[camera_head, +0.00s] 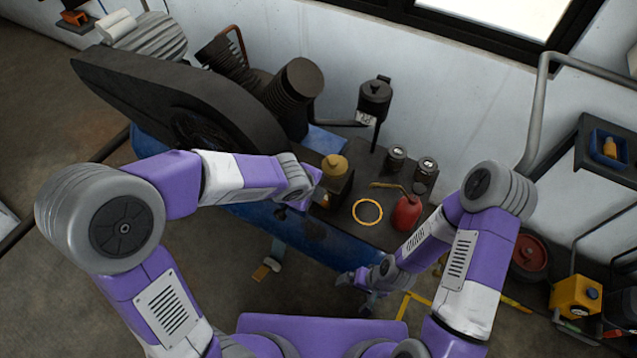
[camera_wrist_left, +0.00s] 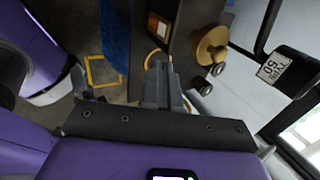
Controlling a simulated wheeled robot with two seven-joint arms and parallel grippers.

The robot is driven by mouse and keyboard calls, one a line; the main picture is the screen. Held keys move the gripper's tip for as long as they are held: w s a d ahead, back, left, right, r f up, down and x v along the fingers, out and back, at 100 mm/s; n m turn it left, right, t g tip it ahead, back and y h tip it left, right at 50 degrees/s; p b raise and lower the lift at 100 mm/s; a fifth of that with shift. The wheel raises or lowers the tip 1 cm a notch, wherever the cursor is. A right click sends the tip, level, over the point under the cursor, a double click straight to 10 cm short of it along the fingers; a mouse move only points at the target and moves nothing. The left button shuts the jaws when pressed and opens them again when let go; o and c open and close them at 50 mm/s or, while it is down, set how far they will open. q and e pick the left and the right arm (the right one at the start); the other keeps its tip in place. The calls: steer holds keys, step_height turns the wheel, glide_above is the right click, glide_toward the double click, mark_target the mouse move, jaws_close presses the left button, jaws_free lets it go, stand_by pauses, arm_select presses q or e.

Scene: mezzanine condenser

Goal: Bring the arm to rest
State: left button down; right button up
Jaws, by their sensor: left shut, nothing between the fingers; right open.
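My left arm (camera_head: 235,178) comes in from the left and reaches over the dark bench top. Its gripper is partly hidden in the head view, beside the brass-topped item (camera_head: 335,166). In the left wrist view my left gripper (camera_wrist_left: 160,80) is shut, with nothing between the fingers. My right arm (camera_head: 455,235) comes in from the lower right and bends back toward the middle. My right gripper (camera_head: 362,284) is open and empty, low in front of the blue bench side.
The bench top holds a yellow ring (camera_head: 367,213), a red oil can (camera_head: 407,212) and two small jars (camera_head: 397,157). A large dark machine wheel guard (camera_head: 170,95) stands at left. A grey pipe rail (camera_head: 540,110) and a yellow box (camera_head: 576,296) are at right. Open floor lies at lower left.

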arm_select(q)
steer(key=shift+s+a+r, duration=0.2)
steer(key=shift+s, duration=0.15)
steer(key=shift+s+a+r, duration=0.15)
steer(key=shift+s, duration=0.2)
steer(key=s+a+f+n+g+p, duration=0.1)
steer(key=s+f+n, duration=0.4)
steer(key=f+n, duration=0.3)
steer(key=s+a+f+n+g+h+p, duration=0.1)
steer(key=s+a+f+n, duration=0.1)
steer(key=s+f+n, duration=0.3)
steer(key=s+a+f+n+g+p, duration=0.1)
steer(key=s+f+n, duration=0.4)
steer(key=f+n, duration=0.5)
steer(key=a+n+g, duration=0.1)
steer(key=n, duration=0.1)
steer(key=shift+a+f+n+h, duration=0.15)
steer(key=shift+f+n+h, duration=0.15)
steer(key=shift+n+h, duration=0.1)
